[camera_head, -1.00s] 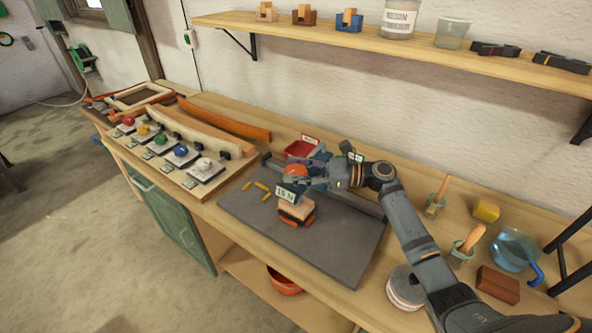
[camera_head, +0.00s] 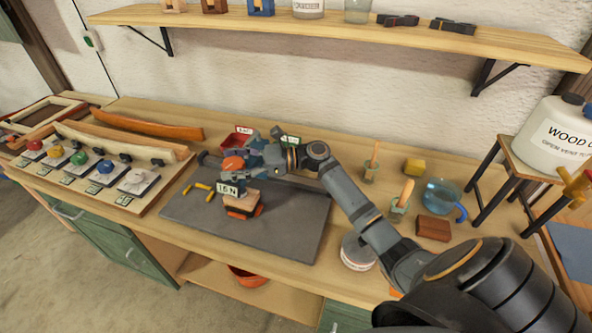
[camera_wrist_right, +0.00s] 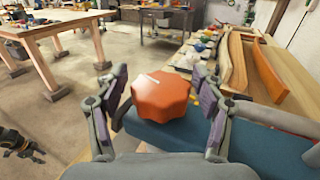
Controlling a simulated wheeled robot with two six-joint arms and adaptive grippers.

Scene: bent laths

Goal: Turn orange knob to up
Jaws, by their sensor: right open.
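The orange knob (camera_wrist_right: 162,98) has a lobed rim and a short white mark on its top, slanting from upper left toward the middle in the right wrist view. It also shows in the head view (camera_head: 233,163), partly hidden by my right gripper (camera_head: 246,158). My right gripper is open, with one finger on each side of the knob in the wrist view (camera_wrist_right: 160,80). I cannot tell whether the fingers touch it. A "15 N" label (camera_head: 227,190) shows just below the knob.
A grey mat (camera_head: 290,232) lies under the work area. A board with several coloured knobs (camera_head: 130,196) is to the left, a red bin (camera_head: 236,140) behind. A blue jug (camera_head: 440,196) and brown block (camera_head: 433,228) stand to the right. The mat's front right is clear.

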